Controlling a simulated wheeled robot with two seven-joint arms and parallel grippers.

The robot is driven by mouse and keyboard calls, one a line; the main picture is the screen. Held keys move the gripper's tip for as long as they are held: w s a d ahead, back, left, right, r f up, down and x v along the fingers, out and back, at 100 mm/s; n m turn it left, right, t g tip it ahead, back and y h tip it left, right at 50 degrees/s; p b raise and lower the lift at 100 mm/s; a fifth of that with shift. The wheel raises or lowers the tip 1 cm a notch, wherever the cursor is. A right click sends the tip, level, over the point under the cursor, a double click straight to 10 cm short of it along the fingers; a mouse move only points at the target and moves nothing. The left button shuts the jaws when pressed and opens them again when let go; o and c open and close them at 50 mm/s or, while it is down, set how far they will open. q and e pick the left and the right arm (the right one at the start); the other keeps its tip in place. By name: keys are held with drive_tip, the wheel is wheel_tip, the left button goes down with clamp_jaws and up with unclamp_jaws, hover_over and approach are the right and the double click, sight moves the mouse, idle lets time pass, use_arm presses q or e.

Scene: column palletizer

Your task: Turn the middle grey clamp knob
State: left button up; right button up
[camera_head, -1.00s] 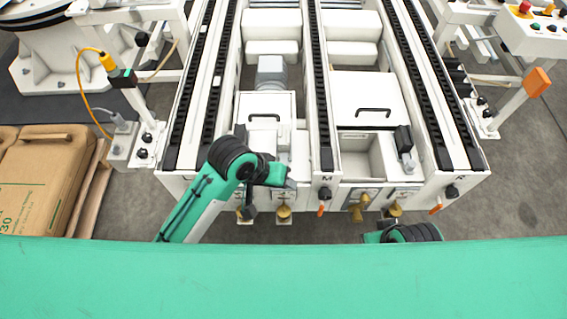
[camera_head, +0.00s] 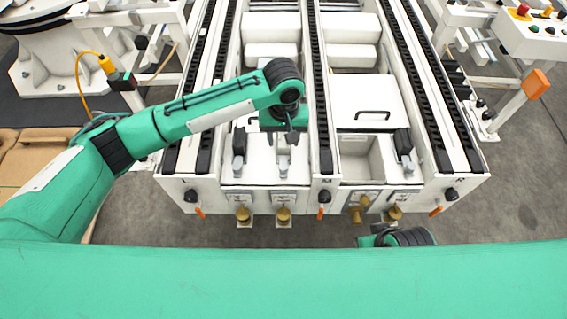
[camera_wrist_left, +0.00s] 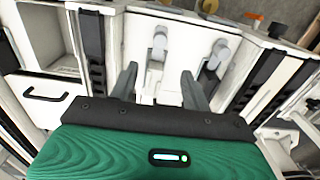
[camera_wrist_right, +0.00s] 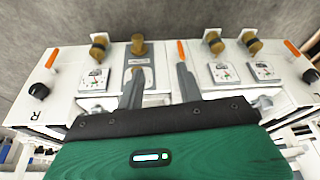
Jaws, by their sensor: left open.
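Three grey clamp knobs stand on the white machine. The left one (camera_head: 238,163) and the middle one (camera_head: 284,163) sit on the left white panel; the right one (camera_head: 406,160) sits beside an open white compartment. My left gripper (camera_head: 289,136) is above and behind the middle knob, pointing down. In the left wrist view the middle knob (camera_wrist_left: 158,47) shows between and beyond my two spread fingers (camera_wrist_left: 158,78), apart from them. The left knob (camera_wrist_left: 214,58) is outside, to the right. My right gripper (camera_wrist_right: 160,77) is open by the machine's front panel.
The front panel has brass knobs (camera_head: 283,214), orange levers (camera_head: 323,212) and black knobs. Black conveyor rails (camera_head: 321,110) flank the panels. A drawer handle (camera_head: 372,113) is at right. Brown cartons (camera_head: 40,160) are at far left. A post with an orange box (camera_head: 537,83) is at right.

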use_arm(q)
drive_tip(key=b, duration=0.2)
hover_over(283, 166)
wheel_tip(283, 166, down, 7)
drive_tip(key=shift+r, duration=0.15)
wheel_tip(283, 166, down, 6)
drive_tip(key=shift+r+b, duration=0.1)
drive_tip(key=shift+b, duration=0.2)
drive_tip(key=shift+f, duration=0.65)
use_arm(e)
drive_tip(key=shift+w+a+r+n+t+y, duration=0.15)
drive_tip(key=shift+w+a+t+y, duration=0.2)
drive_tip(key=shift+w+a+t, duration=0.5)
drive_tip(key=shift+w+a+r+n+t+y, duration=0.15)
drive_tip(key=shift+w+a+t+y, duration=0.3)
drive_tip(key=shift+a, duration=0.55)
drive_tip(key=shift+f, duration=0.1)
